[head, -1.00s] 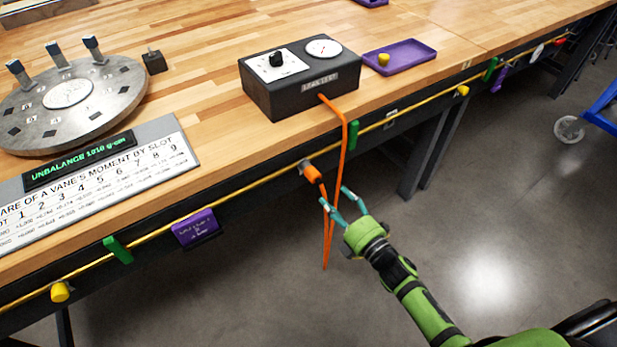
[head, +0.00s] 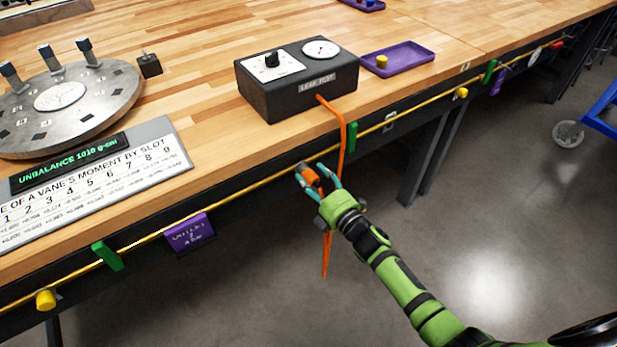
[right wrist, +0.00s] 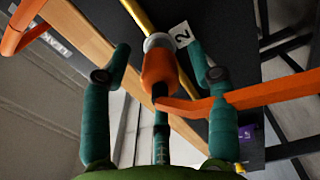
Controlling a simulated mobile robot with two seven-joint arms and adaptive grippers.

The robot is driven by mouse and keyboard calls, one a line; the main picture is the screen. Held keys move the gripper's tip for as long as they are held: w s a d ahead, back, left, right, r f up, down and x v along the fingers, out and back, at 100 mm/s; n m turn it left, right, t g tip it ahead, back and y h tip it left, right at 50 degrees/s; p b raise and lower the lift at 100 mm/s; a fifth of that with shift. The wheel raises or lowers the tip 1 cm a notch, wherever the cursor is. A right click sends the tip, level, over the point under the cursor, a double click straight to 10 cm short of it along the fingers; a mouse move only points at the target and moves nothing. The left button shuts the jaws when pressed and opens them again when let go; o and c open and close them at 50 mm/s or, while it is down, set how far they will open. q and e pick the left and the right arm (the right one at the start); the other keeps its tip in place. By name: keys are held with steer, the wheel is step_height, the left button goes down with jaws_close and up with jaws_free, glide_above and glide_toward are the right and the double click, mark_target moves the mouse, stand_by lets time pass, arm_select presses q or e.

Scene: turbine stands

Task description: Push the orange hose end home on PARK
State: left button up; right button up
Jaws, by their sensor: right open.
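The orange hose end (head: 311,177) is at a pale grey fitting on the dark front rail below the bench top; it also shows in the right wrist view (right wrist: 158,72), lined up with the pale fitting (right wrist: 157,42). I cannot tell how deep it sits. An orange hose (head: 343,134) comes from the LEAK TEST box (head: 296,82) and hangs below the edge. My right gripper (head: 309,169) is open, its teal fingers on either side of the hose end, with gaps in the wrist view. A "2" tag (right wrist: 183,34) is beside the fitting; no PARK label is readable. My left gripper is not in view.
A yellow line (head: 240,184) runs along the rail (head: 225,205), with green clips (head: 107,255) and yellow knobs (head: 46,300). A purple sign (head: 189,235) hangs left of my gripper. Bench legs (head: 425,155) stand behind to the right. Open floor lies in front.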

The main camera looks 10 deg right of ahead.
stand_by(0.7)
jaws_close()
